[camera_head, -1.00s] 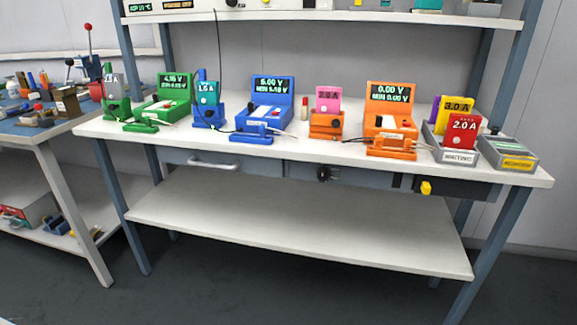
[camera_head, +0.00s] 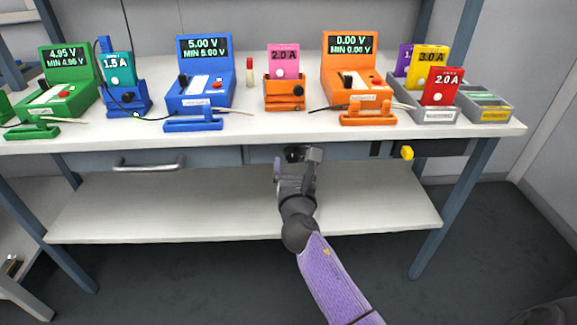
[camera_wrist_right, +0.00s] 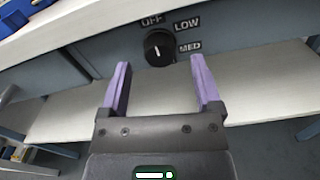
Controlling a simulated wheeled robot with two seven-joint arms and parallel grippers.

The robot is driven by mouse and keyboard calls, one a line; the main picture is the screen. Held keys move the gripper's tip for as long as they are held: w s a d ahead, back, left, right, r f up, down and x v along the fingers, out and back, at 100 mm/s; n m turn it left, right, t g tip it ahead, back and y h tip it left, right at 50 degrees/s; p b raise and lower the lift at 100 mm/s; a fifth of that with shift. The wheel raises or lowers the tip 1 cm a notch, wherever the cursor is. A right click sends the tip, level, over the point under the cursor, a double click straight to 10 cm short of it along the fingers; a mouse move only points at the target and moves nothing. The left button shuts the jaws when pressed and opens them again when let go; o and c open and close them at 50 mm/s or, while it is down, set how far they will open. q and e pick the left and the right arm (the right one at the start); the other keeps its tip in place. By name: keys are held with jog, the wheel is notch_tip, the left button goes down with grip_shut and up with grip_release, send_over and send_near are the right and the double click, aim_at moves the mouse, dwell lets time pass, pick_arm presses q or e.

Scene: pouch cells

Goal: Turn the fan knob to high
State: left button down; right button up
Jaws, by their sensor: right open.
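The fan knob (camera_wrist_right: 158,47) is a round black knob with a white pointer line on the grey panel under the bench top. In the right wrist view it sits ahead of my fingers, with OFF above it and LOW and MED on its right. Its pointer is close to the OFF label. No HIGH label shows. In the head view my right gripper (camera_head: 296,160) is in front of the panel and mostly covers the knob. In the right wrist view my right gripper (camera_wrist_right: 161,88) is open and empty, its purple fingers apart and short of the knob. My left gripper is out of view.
The white bench top (camera_head: 240,135) overhangs the panel and carries several coloured testers with displays. A drawer handle (camera_head: 149,164) is on the left, and a yellow knob (camera_head: 407,152) sticks out on the right. A lower shelf (camera_head: 150,212) runs below; the space between is free.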

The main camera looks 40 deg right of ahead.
jog(key=shift+w+d, duration=0.4)
jog(key=shift+w, duration=0.2)
jog(key=shift+c, duration=0.3)
jog(key=c, duration=0.5)
grip_shut()
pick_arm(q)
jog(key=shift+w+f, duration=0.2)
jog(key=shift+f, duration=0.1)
